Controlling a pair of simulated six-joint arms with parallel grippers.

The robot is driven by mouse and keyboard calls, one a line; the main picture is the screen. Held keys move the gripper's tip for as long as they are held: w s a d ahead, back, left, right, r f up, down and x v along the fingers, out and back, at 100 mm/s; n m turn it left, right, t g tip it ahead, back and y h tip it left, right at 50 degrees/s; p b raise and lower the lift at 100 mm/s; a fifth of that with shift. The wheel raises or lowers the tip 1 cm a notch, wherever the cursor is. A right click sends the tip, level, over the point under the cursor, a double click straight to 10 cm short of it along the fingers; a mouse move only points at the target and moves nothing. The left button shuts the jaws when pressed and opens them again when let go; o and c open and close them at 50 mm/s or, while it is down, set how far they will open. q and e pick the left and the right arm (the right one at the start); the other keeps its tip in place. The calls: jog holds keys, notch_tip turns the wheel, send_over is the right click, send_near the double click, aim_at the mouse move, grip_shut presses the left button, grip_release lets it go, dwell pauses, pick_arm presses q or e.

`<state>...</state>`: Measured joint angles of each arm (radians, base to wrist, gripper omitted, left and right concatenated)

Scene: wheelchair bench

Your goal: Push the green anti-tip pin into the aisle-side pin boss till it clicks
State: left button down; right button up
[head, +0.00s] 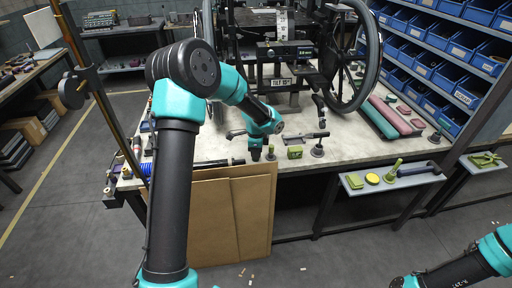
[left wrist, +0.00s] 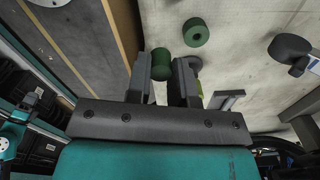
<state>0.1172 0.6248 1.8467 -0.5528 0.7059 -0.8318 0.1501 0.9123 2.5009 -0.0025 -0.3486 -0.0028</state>
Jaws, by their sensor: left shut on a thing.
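My left gripper (head: 255,152) is low over the front of the bench, pointing down. In the left wrist view its two dark fingers (left wrist: 163,80) are shut on a green cylindrical pin (left wrist: 161,64), whose rounded end shows between them. A second green cylinder (left wrist: 195,32) stands just beyond, apart from the held pin; a small green piece also shows beside the gripper in the head view (head: 271,152). I cannot make out which part is the aisle-side pin boss. My right arm enters at the lower right of the head view, with its gripper outside the picture.
A wheelchair frame with a large wheel (head: 362,60) stands on the bench (head: 225,146). A green block (head: 294,153) and a black round-based part (head: 317,151) sit right of the gripper. Cardboard sheets (head: 230,215) lean below the front edge. A side shelf (head: 405,180) holds loose parts.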

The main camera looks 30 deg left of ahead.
pick_arm(q)
jog(key=s+d+r, duration=0.1)
jog(key=s+d, duration=0.5)
jog(key=s, duration=0.3)
jog(key=shift+s, duration=0.35)
jog(key=shift+a, duration=0.1)
